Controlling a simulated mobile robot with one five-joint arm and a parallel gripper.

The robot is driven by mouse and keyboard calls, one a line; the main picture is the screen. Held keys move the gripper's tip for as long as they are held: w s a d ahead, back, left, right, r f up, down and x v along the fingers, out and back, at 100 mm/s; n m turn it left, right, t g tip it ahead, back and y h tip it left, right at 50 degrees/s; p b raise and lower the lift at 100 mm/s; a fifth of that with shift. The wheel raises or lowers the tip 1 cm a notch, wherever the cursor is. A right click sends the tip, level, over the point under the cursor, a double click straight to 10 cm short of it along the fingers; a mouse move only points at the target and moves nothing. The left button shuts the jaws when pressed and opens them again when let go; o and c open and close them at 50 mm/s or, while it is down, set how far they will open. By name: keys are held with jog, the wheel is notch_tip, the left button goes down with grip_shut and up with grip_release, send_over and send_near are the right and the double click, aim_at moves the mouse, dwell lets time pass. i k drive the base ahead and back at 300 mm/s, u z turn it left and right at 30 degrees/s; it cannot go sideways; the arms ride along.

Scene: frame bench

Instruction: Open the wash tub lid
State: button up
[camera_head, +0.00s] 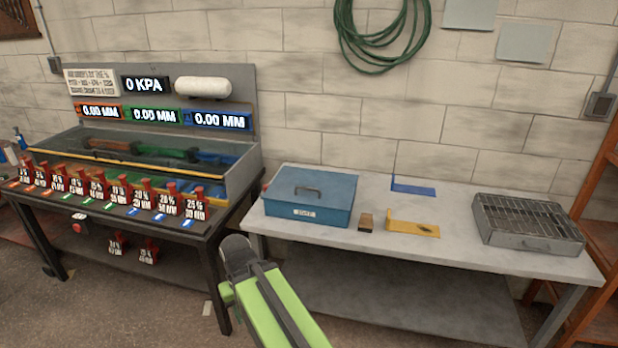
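A blue box-shaped tub (290,211) with a flat lid stands on the left part of the grey bench. Its lid (325,183) is down and shut, with a dark handle (308,190) on top. A small white label (303,212) is on its front; I cannot read it surely. My gripper (238,250) is at the end of my green arm, in front of and below the bench's left front edge, apart from the tub. Its fingers do not show clearly, so I cannot tell whether it is open or shut.
The grey bench (460,235) also holds a small brown block (366,222), a yellow bracket (415,229), a blue bracket (412,188) and a metal wire-topped tray (530,224). A dark table (120,215) with several red-handled pieces and displays stands left. Bench top between bracket and tray is clear.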

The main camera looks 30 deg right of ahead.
aim_at(328, 189)
jog(key=z, duration=0.45)
jog(key=i, duration=1.05)
jog(key=z, duration=0.5)
